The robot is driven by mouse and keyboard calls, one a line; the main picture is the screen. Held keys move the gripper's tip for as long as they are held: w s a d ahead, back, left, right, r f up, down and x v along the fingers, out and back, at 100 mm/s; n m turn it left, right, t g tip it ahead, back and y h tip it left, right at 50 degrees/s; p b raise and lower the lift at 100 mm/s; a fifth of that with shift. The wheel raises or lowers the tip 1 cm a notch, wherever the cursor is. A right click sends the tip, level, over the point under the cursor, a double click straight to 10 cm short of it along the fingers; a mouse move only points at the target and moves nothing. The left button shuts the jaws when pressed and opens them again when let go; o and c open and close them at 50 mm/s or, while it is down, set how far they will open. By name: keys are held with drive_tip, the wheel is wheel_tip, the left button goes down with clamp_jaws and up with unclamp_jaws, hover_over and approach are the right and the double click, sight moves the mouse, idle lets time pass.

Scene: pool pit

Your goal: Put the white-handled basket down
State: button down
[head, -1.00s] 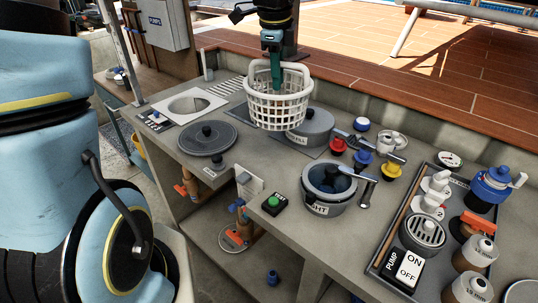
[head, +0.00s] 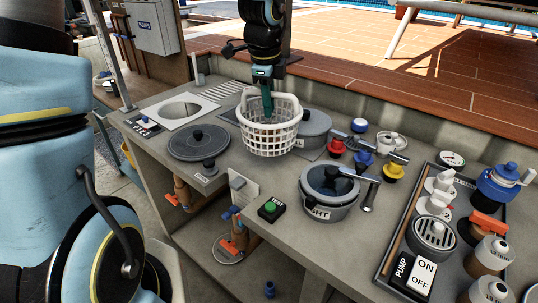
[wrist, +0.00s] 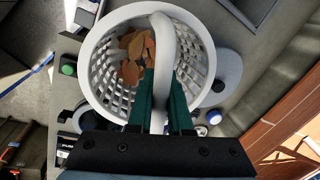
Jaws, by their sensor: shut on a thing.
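The white-handled basket (head: 268,132) is a white slotted basket near the middle of the counter in the head view. My gripper (head: 266,98) comes down from above and is shut on its handle. In the wrist view the basket (wrist: 97,75) is below my gripper (wrist: 160,100), with the green fingers on either side of the white handle (wrist: 162,55). Brown leaves (wrist: 135,55) lie inside the basket. The basket looks upright. I cannot tell whether its bottom touches the counter.
The grey counter (head: 150,160) holds a dark round lid (head: 199,142) left of the basket and a grey lidded pot (head: 314,127) close at its right. A glass-lidded pot (head: 330,185) and a green button box (head: 271,209) are in front. Red, blue and yellow knobs stand to the right.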

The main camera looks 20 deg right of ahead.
wheel_tip(320, 180, down, 8)
drive_tip(key=shift+f+p, duration=0.15)
drive_tip(key=shift+p, duration=0.3)
drive_tip(key=shift+f, duration=0.2)
drive_tip(key=c, duration=0.8)
unclamp_jaws()
drive_tip(key=shift+r, duration=0.1)
drive_tip(key=shift+c, duration=0.2)
